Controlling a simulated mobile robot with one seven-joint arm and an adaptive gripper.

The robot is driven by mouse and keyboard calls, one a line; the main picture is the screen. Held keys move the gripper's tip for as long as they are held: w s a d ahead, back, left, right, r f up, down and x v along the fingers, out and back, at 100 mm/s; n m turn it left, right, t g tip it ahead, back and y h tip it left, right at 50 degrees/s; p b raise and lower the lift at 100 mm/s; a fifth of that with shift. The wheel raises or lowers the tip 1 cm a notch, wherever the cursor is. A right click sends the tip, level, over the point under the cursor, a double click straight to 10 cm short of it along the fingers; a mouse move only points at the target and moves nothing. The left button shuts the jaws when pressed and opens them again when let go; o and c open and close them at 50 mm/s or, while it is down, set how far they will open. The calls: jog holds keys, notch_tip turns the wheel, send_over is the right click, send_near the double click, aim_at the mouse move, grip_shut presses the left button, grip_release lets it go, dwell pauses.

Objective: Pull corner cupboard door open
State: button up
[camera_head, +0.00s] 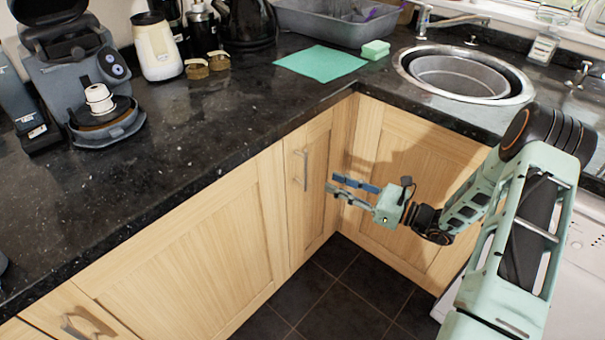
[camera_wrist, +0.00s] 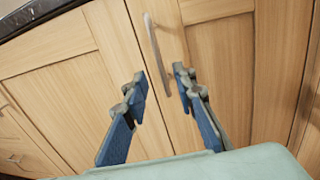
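The corner cupboard door (camera_head: 318,200) is a narrow light-wood door at the inner corner, and it looks shut. Its upright metal bar handle (camera_head: 305,170) is near its left edge. In the wrist view the door (camera_wrist: 222,60) is on the right and the handle (camera_wrist: 154,45) runs down the upper middle. My gripper (camera_head: 332,183) is open and empty, to the right of the handle in the head view. In the wrist view my gripper (camera_wrist: 160,80) has one blue finger on each side of the handle's lower end. I cannot tell the remaining depth gap; no contact shows.
A wide cupboard door (camera_head: 190,250) is left of the corner door, and another wooden panel (camera_head: 415,190) is on the right, behind my arm. The dark countertop (camera_head: 215,130) overhangs above. Dark floor tiles (camera_head: 345,290) in front are clear.

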jog(key=b, duration=0.1)
send_over(305, 191)
jog(key=shift+w, duration=0.3)
jog(key=shift+c, duration=0.5)
grip_shut()
